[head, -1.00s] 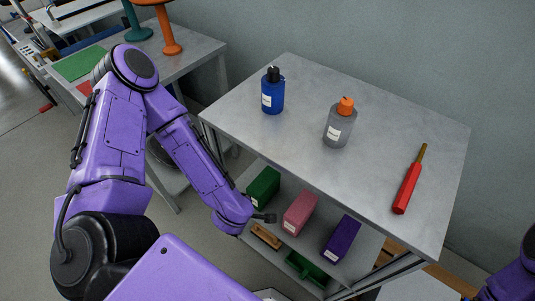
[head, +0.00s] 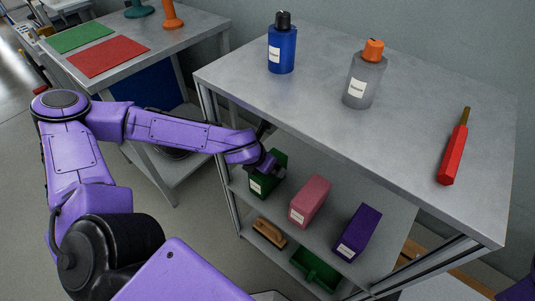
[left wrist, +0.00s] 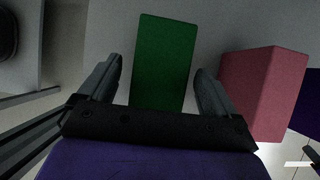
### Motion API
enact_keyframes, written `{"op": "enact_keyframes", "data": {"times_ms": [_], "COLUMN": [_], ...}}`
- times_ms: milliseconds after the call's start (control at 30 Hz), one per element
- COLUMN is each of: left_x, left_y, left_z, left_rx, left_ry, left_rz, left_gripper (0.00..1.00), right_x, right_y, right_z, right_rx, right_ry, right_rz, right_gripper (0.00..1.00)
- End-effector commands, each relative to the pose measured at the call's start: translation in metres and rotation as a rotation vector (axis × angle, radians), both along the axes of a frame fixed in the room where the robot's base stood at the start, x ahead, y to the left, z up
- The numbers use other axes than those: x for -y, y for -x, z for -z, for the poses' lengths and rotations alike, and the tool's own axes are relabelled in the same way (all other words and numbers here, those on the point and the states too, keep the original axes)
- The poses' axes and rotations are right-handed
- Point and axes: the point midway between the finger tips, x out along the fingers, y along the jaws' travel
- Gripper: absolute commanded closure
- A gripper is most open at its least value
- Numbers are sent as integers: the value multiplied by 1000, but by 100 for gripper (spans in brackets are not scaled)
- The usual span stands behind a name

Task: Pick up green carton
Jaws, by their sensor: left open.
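The green carton (head: 263,187) stands on the middle shelf under the grey table, at the left end of a row of cartons, partly covered by my left gripper (head: 272,150). In the left wrist view, the green carton (left wrist: 163,62) lies ahead between the two fingers of my open left gripper (left wrist: 160,68). One finger is on each side of it with a gap, and its near end is hidden behind the gripper body. I cannot tell whether anything touches it. My right gripper is not in view.
A pink carton (head: 310,202) stands close right of the green one, then a purple carton (head: 358,233). The tabletop (head: 310,100) above overhangs the shelf and holds a blue bottle (head: 282,50), a grey bottle (head: 364,80) and a red tool (head: 454,155). A brush (head: 270,232) lies below.

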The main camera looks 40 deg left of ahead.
Motion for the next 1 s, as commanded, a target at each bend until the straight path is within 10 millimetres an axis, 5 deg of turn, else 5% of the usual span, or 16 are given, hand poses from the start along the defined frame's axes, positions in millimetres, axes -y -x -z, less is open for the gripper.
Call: {"op": "enact_keyframes", "data": {"times_ms": [167, 1000], "left_x": [1, 1], "left_y": [-11, -12], "left_z": [22, 26], "left_rx": [0, 1], "left_ry": [-3, -2], "left_rz": [1, 0], "left_gripper": [8, 8], "right_x": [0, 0], "right_y": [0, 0], "right_z": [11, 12], "right_rx": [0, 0], "right_ry": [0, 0], "right_rz": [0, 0], "right_gripper": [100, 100]}}
